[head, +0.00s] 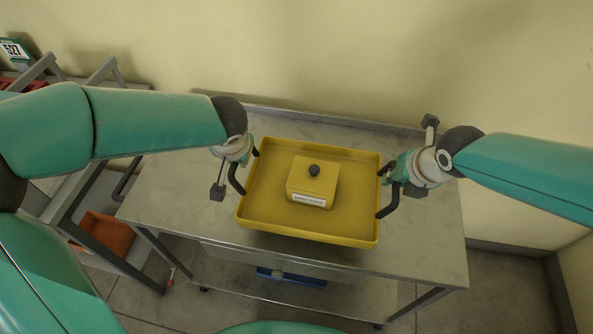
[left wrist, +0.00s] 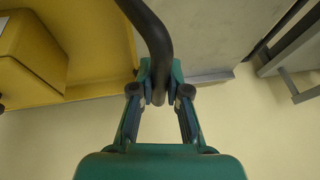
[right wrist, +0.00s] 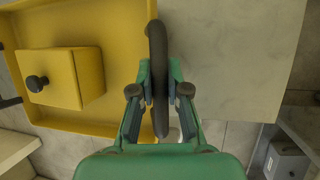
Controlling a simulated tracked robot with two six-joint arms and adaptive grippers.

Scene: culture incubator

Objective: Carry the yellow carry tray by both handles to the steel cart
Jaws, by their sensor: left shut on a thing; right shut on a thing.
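The yellow carry tray (head: 262,222) is over the steel cart (head: 170,200), a little tilted in the head view. I cannot tell whether it touches the cart's top. A yellow box (head: 312,180) with a dark knob and a white label sits in the tray. My left gripper (head: 241,165) is shut on the tray's left black handle, which shows in the left wrist view (left wrist: 150,35). My right gripper (head: 391,178) is shut on the right black handle, which shows in the right wrist view (right wrist: 157,60). The cart's top under the tray is hidden.
A wall stands close behind the cart. A grey rack (head: 75,190) with an orange bin (head: 105,236) stands at the left. A blue object (head: 291,278) lies on the cart's lower shelf. Bare cart top shows on both sides of the tray.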

